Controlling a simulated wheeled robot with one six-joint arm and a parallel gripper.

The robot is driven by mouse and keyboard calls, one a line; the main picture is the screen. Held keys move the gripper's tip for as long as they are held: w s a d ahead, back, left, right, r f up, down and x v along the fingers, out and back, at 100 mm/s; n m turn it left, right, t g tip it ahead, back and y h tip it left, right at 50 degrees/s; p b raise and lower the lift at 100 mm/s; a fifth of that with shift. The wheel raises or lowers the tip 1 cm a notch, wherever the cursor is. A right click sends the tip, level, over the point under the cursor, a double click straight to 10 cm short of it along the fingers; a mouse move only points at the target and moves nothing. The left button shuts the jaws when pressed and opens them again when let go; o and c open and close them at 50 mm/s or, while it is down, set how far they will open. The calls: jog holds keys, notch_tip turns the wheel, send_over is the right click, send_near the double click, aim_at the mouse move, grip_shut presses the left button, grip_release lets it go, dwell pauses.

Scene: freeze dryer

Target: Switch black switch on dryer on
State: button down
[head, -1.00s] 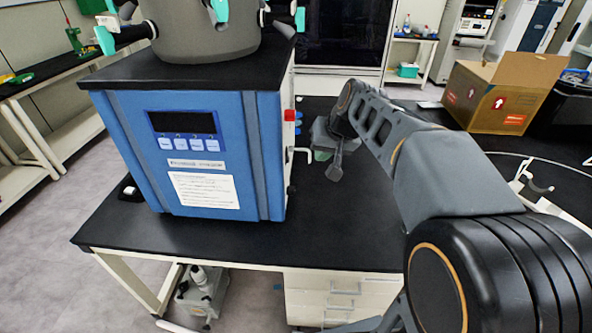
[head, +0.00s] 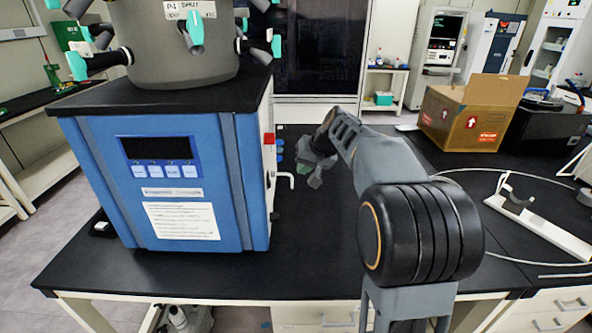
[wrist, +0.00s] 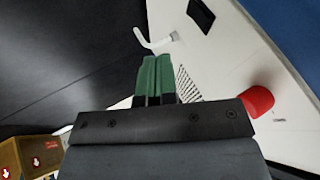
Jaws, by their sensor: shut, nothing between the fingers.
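The freeze dryer (head: 228,185) is a blue-fronted box on the black bench, left of my gripper. In the wrist view its white side panel (wrist: 222,58) fills the upper right. The black switch (wrist: 201,15) is a dark rectangle on that panel, near the top edge; I cannot tell its on or off position. My gripper (wrist: 156,78) has green fingertips, closed together and empty. The fingertips appear below and left of the switch, apart from it. In the head view my gripper (head: 312,175) is beside the dryer's right side, where the switch is hard to make out.
A red knob (wrist: 257,101) sticks out of the side panel, right of my fingers. A white bent pipe (wrist: 155,42) projects beyond the fingertips. A cardboard box (head: 465,115) stands at the bench's back right. The bench (head: 310,255) is clear before the gripper.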

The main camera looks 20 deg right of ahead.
aim_at(269, 180)
jog(key=w+a+f+p, duration=0.1)
jog(key=w+a+f, duration=0.4)
jog(key=a+f, duration=0.1)
jog(key=shift+a+f+p, duration=0.2)
jog(key=shift+f+p, duration=0.2)
jog(key=shift+f, duration=0.25)
jog(key=shift+w, duration=0.1)
